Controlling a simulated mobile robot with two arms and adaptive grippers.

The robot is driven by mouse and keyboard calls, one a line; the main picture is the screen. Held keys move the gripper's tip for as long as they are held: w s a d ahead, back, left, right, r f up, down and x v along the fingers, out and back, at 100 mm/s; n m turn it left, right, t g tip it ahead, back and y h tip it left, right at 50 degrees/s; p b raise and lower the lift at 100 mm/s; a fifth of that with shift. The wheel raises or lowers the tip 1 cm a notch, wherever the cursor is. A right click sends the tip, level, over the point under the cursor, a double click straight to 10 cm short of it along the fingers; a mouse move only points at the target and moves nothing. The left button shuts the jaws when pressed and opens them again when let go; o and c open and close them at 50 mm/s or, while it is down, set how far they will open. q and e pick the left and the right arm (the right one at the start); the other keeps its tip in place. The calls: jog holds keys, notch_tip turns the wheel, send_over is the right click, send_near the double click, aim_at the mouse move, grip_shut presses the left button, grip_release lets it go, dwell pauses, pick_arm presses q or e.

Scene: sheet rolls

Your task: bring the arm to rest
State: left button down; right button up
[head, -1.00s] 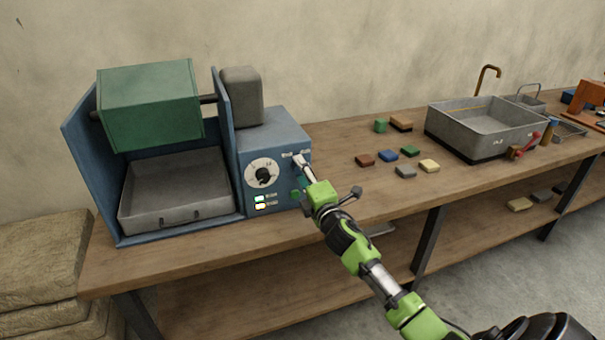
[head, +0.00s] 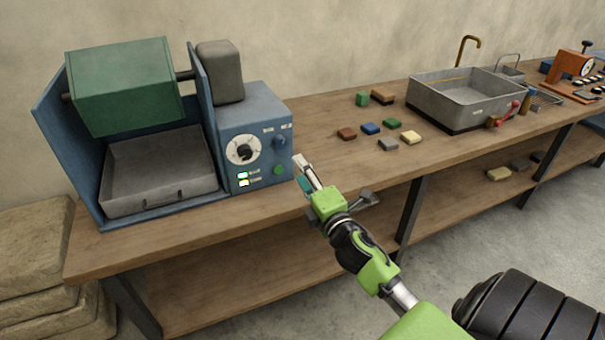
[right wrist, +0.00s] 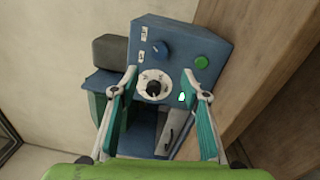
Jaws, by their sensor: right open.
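My right gripper (head: 304,174) is open and empty at the bench's front edge, just right of the blue control box (head: 228,118). In the right wrist view its two teal-padded fingers (right wrist: 159,92) stand wide apart, with the control box (right wrist: 188,45) beyond them and nothing between the pads. My left gripper is not in view.
A green drum (head: 125,85) hangs over a grey tray (head: 160,203) in the blue machine at left. Several small coloured blocks (head: 370,128) lie mid-bench. A grey sink (head: 465,96) stands farther right. Stacked sacks (head: 35,255) sit on the floor at left.

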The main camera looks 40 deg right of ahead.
dwell(0.4)
jog(key=s+a+f+m+g+y, duration=0.1)
jog(key=s+f+m+g, duration=0.15)
jog(key=f, duration=0.95)
jog(key=s+f+m+g, duration=0.1)
jog(key=f+m+g, duration=0.15)
jog(key=f, duration=1.05)
jog(key=s+a+f+m+g+y, duration=0.1)
jog(key=s+a+f+g, duration=0.1)
jog(key=s+f, duration=0.45)
jog(key=s+a+f+m+g, duration=0.2)
jog(key=s+f, duration=0.1)
jog(key=f, duration=0.7)
jog(key=s+a+f+m+g, duration=0.2)
jog(key=s+a+f, duration=0.2)
jog(key=s+f, duration=0.3)
jog(key=s+a+f+m+g+y, duration=0.1)
jog(key=s+f, duration=0.6)
jog(key=s, duration=1)
jog(key=s+a+f+m+g+y, duration=0.1)
jog(key=s+a+f+m+g, duration=0.2)
jog(key=s, duration=0.9)
jog(key=a+f+g, duration=0.2)
jog(key=a+f, duration=0.2)
jog(key=shift+m, duration=0.3)
